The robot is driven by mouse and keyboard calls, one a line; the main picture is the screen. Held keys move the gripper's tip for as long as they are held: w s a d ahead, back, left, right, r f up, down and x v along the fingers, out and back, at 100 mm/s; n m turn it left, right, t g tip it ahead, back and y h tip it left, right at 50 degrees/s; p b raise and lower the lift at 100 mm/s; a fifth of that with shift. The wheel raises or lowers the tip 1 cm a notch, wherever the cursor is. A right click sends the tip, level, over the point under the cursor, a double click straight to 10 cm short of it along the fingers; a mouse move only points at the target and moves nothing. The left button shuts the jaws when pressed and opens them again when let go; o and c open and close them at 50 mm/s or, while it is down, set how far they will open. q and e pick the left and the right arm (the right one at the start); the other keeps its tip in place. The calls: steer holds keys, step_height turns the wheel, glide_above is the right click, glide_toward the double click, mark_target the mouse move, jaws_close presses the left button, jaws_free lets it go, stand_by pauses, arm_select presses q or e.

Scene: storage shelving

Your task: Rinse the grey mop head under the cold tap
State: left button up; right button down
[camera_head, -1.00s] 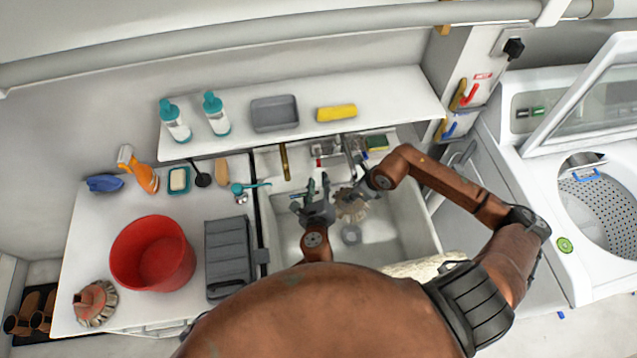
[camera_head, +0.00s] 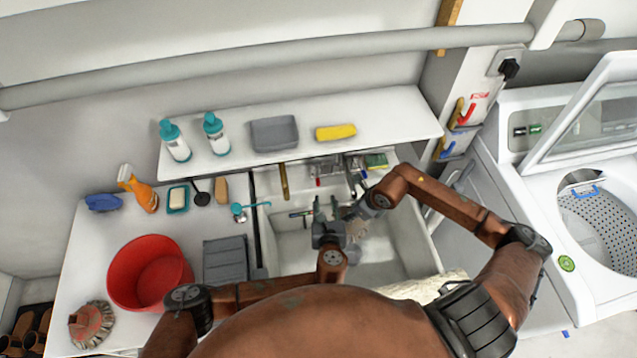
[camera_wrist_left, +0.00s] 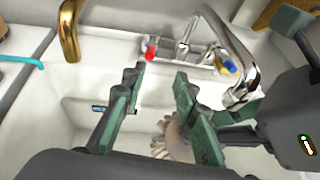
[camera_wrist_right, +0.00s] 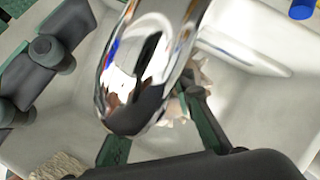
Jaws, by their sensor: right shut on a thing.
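The mop head (camera_head: 357,229), pale grey-beige with fringed strands, is in the white sink basin (camera_head: 385,272), mostly hidden by my arms. My right gripper (camera_wrist_right: 160,135) is shut on it; the strands (camera_wrist_right: 195,82) show behind the chrome spout in the right wrist view. My left gripper (camera_head: 326,203) is open and empty over the sink, left of the right one. In the left wrist view its fingers (camera_wrist_left: 158,78) stand apart, facing the tap wall. The tap has a red knob (camera_wrist_left: 151,51), a blue knob (camera_wrist_left: 228,66) and a curved chrome spout (camera_wrist_left: 240,50).
A brass pipe (camera_wrist_left: 68,32) stands left of the tap. The shelf above holds two bottles, a grey tub (camera_head: 274,133) and a yellow sponge (camera_head: 335,132). My two grippers are close together.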

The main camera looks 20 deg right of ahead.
mark_target(318, 181)
arm_select(q)
steer(key=shift+m+y, duration=0.3)
steer(key=shift+m, duration=0.5)
steer(key=x, duration=0.8)
steer(key=a+x, duration=0.1)
steer(key=x, duration=0.3)
steer(key=shift+w+r, duration=0.1)
steer(key=shift+w, duration=0.15)
steer(key=shift+c, duration=0.5)
jaws_close()
steer(key=shift+a, duration=0.1)
